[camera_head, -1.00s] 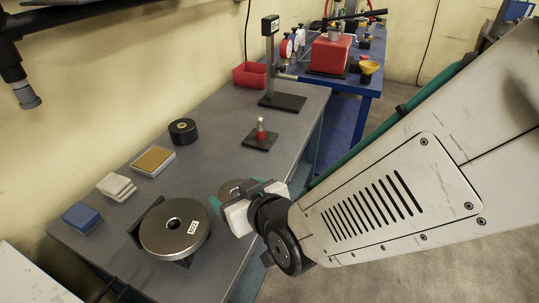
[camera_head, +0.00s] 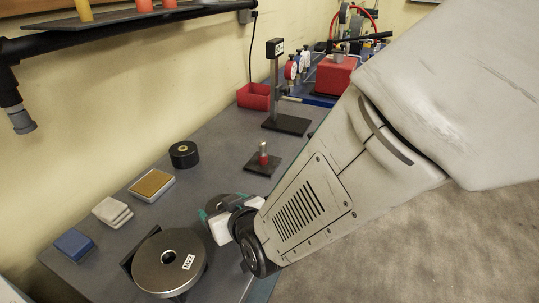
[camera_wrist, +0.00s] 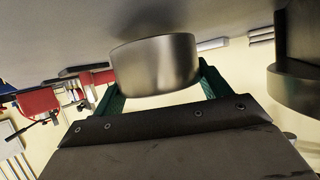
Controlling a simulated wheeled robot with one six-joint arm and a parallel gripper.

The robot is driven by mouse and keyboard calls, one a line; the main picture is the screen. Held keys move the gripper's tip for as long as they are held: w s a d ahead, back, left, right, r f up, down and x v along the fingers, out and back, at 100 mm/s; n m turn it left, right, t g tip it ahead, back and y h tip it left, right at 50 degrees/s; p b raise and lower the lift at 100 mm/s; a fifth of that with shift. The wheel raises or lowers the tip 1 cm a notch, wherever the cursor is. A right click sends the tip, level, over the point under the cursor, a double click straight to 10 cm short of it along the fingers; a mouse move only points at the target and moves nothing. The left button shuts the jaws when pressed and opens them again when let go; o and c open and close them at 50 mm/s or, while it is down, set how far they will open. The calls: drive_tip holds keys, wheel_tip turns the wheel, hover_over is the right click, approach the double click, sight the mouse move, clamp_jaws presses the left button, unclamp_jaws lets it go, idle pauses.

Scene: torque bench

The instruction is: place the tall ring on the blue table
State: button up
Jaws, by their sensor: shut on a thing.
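My gripper (camera_head: 216,217) is low over the near right edge of the grey bench in the head view. It is shut on a silver metal ring, which I take to be the tall ring; the ring (camera_wrist: 155,66) sits between the green fingers in the wrist view. In the head view the ring is mostly hidden by my gripper, and I cannot tell whether it touches the bench. The blue table (camera_head: 318,100) stands beyond the far end of the grey bench, partly hidden by my arm.
On the grey bench (camera_head: 225,150) are a round disc marked M22 (camera_head: 170,262), a black cylinder (camera_head: 184,154), a small post on a plate (camera_head: 263,160), a gauge stand (camera_head: 288,124) and a red bin (camera_head: 254,96). A red block (camera_head: 335,74) occupies the blue table.

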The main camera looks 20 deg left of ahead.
drive_tip(key=shift+w+f, duration=0.15)
drive_tip(key=shift+f, duration=0.2)
drive_tip(key=shift+f, duration=0.15)
drive_tip(key=shift+d+f, duration=0.1)
